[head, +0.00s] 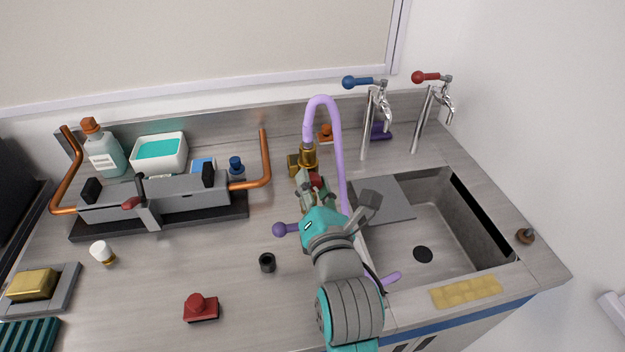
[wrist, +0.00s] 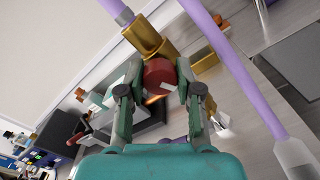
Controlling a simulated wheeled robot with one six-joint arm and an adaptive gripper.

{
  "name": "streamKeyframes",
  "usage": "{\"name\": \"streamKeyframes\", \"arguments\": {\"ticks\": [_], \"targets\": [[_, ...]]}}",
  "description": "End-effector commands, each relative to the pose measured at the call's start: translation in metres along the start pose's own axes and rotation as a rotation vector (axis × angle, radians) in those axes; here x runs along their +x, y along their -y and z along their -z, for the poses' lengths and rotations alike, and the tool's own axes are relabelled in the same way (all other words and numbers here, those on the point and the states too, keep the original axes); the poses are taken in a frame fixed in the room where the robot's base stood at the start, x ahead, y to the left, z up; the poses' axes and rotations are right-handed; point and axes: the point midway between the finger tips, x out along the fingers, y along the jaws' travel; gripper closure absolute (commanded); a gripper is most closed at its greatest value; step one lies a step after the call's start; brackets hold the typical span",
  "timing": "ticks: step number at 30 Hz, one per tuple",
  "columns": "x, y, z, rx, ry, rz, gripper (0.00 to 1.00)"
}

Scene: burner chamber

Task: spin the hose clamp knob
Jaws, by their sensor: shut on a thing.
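The hose clamp knob (wrist: 159,77) is a dark red round knob in front of a brass fitting (wrist: 148,37), where a purple hose joins through a grey collar. In the head view the knob (head: 316,180) shows small, partly covered by my gripper (head: 314,188). The purple hose (head: 323,99) arches up from the brass fitting (head: 308,155) and comes down to the right. In the wrist view my gripper (wrist: 160,92) has a finger on each side of the knob and is shut on it. The far side of the knob is hidden.
The sink (head: 440,215) lies right of my arm, with blue-handled (head: 369,125) and red-handled (head: 424,120) taps behind it. A grey apparatus with copper pipes (head: 170,200) stands left. A black ring (head: 267,262) and red knob block (head: 201,307) sit on the counter.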

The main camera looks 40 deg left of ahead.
Motion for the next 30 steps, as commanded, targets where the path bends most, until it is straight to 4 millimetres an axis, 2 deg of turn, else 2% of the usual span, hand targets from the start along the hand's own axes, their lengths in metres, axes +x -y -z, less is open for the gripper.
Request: {"name": "streamKeyframes", "arguments": {"ticks": [6,9,20,21,24,25,26,30], "targets": [[0.0,0.0002,0.0001,-0.226,0.0,0.001,1.0],[0.0,0.0002,0.0001,-0.282,0.0,0.001,1.0],[0.0,0.0002,0.0001,-0.307,0.0,0.001,1.0],[0.0,0.0002,0.0001,-0.308,0.0,0.001,0.58],[0.0,0.0002,0.0001,-0.307,0.0,0.001,0.33],[0.0,0.0002,0.0001,-0.307,0.0,0.0,0.26],[0.0,0.0002,0.0001,-0.307,0.0,0.0,0.24],[0.0,0.0001,0.0001,-0.307,0.0,0.0,0.24]]}}
